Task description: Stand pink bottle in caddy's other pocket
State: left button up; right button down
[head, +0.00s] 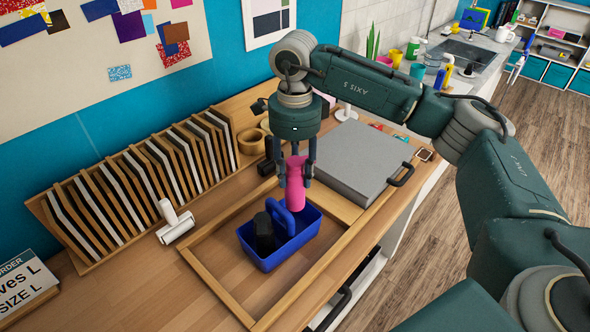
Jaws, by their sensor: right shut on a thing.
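The pink bottle (295,185) is held upright in my right gripper (295,178), whose fingers are shut around it. Its lower end overlaps the back right part of the blue caddy (268,260) in the head view; I cannot tell whether it is inside the pocket or above it. The caddy has a blue handle (279,216) across its middle. A black object (264,232) stands in the caddy's left pocket. My left gripper is not in view.
The caddy sits inside a wooden frame (215,283) on the table. A large grey box (357,158) is to the right. A slotted wooden rack (140,190) and a white roller (175,224) are to the left. A sink counter (468,55) is far back right.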

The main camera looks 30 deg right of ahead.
aim_at(295, 196)
dwell(0.6)
jog(key=shift+f+b, duration=0.4)
jog(key=shift+f, duration=0.1)
jog(key=shift+f+b, duration=0.55)
jog(key=shift+f, duration=0.1)
dwell(0.4)
jog(key=shift+f+b, duration=1.1)
jog(key=shift+f, duration=0.3)
jog(key=shift+f, duration=0.15)
jog(key=shift+f+b, duration=1.05)
jog(key=shift+f, duration=0.2)
